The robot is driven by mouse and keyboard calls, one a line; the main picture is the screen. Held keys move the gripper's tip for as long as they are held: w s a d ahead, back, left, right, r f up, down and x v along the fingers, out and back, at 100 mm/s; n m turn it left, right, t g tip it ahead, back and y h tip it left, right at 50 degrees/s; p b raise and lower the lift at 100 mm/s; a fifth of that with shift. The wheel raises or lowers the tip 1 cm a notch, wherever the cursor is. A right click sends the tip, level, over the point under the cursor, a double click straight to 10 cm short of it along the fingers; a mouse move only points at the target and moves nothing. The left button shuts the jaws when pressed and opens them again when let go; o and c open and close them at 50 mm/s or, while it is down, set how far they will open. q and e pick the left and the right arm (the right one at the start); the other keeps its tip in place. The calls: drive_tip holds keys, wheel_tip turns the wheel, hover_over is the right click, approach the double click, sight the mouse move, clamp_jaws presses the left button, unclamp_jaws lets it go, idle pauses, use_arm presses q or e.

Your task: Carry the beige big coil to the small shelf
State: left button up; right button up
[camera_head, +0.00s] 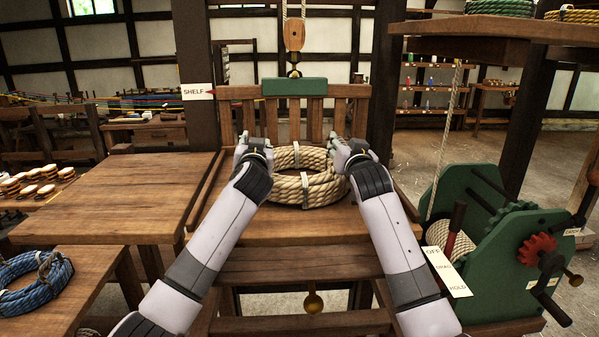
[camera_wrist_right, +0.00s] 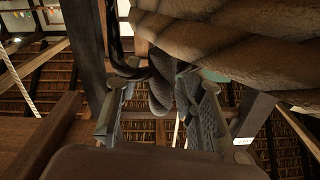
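The beige big coil (camera_head: 313,194) lies on the wooden platform (camera_head: 255,227), in front of a slatted wooden back. My left gripper (camera_head: 256,148) is at the coil's left side and my right gripper (camera_head: 346,150) at its right side. My arms hide parts of the coil's sides. In the right wrist view the beige coil (camera_wrist_right: 245,40) fills the upper right, close to the fingers. The left fingertips are too small to read. A white sign (camera_head: 198,91) reads "SHELF" and has an arrow.
A pulley block with a hook (camera_head: 294,36) hangs above the slatted back. A green winch (camera_head: 510,235) with an OFF/HOLD plate (camera_head: 447,270) stands at right. A wooden table (camera_head: 120,195) and a blue coil (camera_head: 35,280) are at left. An upper board (camera_head: 500,28) holds other coils.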

use_arm(q)
clamp_jaws()
use_arm(e)
clamp_jaws()
idle(0.5)
use_arm(q)
drive_tip(key=shift+w+r, duration=0.1)
drive_tip(key=shift+r, duration=0.15)
use_arm(e)
drive_tip(key=shift+r, duration=0.25)
